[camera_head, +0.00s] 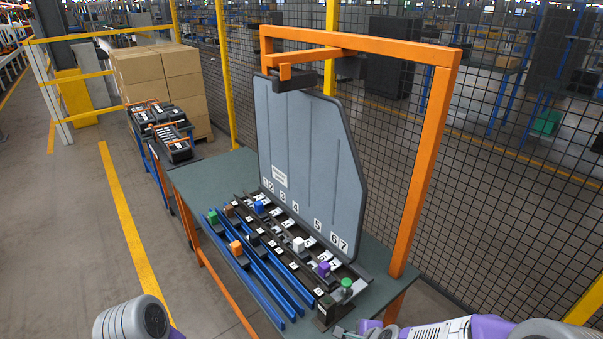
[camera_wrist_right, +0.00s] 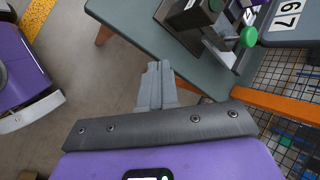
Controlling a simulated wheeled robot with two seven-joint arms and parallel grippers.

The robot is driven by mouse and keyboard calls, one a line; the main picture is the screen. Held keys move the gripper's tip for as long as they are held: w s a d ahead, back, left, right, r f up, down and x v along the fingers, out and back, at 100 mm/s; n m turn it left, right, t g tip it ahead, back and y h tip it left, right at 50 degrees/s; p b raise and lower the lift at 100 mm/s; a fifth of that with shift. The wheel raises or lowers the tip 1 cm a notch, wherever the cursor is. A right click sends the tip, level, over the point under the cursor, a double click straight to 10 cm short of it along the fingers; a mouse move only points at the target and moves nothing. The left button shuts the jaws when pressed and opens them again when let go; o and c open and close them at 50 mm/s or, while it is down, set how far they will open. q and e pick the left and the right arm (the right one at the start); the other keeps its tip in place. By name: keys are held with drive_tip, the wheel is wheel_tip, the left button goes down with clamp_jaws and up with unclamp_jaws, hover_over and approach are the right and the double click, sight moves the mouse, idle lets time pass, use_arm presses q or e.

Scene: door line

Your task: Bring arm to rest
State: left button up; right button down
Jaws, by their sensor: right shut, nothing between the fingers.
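My right gripper (camera_wrist_right: 157,85) is shut and empty in the right wrist view, its two grey fingers pressed together. It hangs beside the table's front edge, over the floor, apart from the fixture on the table. In the head view my right arm's purple and grey links show along the bottom right edge. A grey part of my left arm shows at the bottom left of the head view. My left gripper is outside both views.
A green-topped table (camera_head: 206,180) carries blue rails (camera_head: 262,268), coloured blocks and a grey numbered panel (camera_head: 306,150). An orange frame (camera_head: 425,165) rises over it. A mesh fence (camera_head: 520,165) stands behind. Cartons (camera_head: 160,80) stand back left; floor at left is clear.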

drive_tip(key=s+a+f+n+g, duration=0.2)
drive_tip(key=s+f+n+g, duration=0.1)
drive_tip(key=s+f+n, duration=0.5)
drive_tip(key=s+a+f+n+g+y, duration=0.1)
drive_tip(key=s+f+n+g, duration=0.2)
drive_tip(key=s+f+n, duration=0.4)
drive_tip(key=s+f, duration=0.3)
drive_tip(key=f, duration=0.2)
drive_tip(key=shift+s+a+n, duration=0.25)
drive_tip(key=shift+a+n, duration=0.15)
